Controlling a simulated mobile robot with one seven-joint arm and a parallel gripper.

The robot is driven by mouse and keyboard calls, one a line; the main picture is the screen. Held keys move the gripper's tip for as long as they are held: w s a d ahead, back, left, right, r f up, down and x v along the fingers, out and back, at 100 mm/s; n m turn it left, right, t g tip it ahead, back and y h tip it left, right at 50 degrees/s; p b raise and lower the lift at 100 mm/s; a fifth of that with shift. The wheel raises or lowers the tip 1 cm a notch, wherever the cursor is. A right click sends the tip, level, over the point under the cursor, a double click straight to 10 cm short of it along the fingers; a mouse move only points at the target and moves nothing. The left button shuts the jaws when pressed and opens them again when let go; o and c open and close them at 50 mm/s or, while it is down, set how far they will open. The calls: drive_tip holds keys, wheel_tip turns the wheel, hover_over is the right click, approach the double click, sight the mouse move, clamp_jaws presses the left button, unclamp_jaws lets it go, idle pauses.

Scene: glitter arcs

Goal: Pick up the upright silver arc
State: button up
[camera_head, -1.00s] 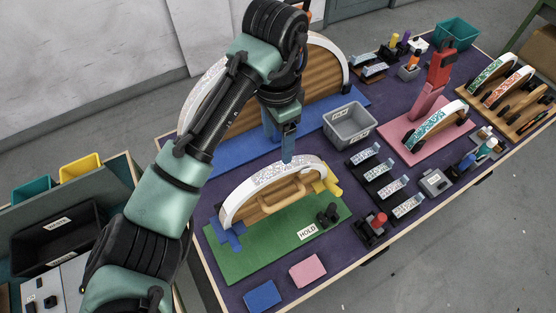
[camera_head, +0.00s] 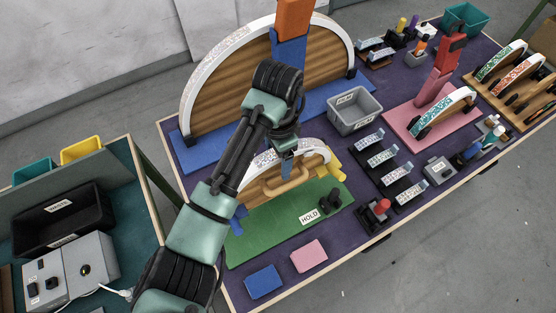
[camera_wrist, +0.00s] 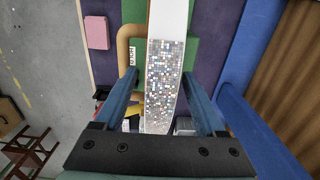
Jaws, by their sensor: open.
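A silver glitter arc (camera_head: 312,147) stands upright over a wooden form with a handle on a green board (camera_head: 275,235) marked HOLD. Part of the arc is hidden behind my arm in the head view. My gripper (camera_head: 287,157) is at the top of this arc. In the wrist view, the glittery arc (camera_wrist: 163,80) runs between the two blue fingers of my gripper (camera_wrist: 160,78), one on each side. The gripper is open, and a gap shows beside the arc. A larger silver-edged arc (camera_head: 215,70) stands upright on a blue board behind.
A grey bin (camera_head: 352,112) stands right of the green board. A yellow clamp (camera_head: 334,165) and a dark knob (camera_head: 331,202) are close to the arc. Blue (camera_head: 263,282) and pink (camera_head: 309,256) pads lie in front. An orange-topped blue post (camera_head: 291,30) rises behind.

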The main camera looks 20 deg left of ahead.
drive_tip(key=shift+f, duration=0.25)
clamp_jaws()
drive_tip(key=shift+r, duration=0.1)
idle(0.3)
wheel_tip(320, 180, up, 11)
drive_tip(key=shift+f+p, duration=0.2)
drive_tip(key=shift+p, duration=0.8)
wheel_tip(320, 180, up, 9)
drive_tip(key=p, duration=1)
drive_tip(key=shift+r, duration=0.15)
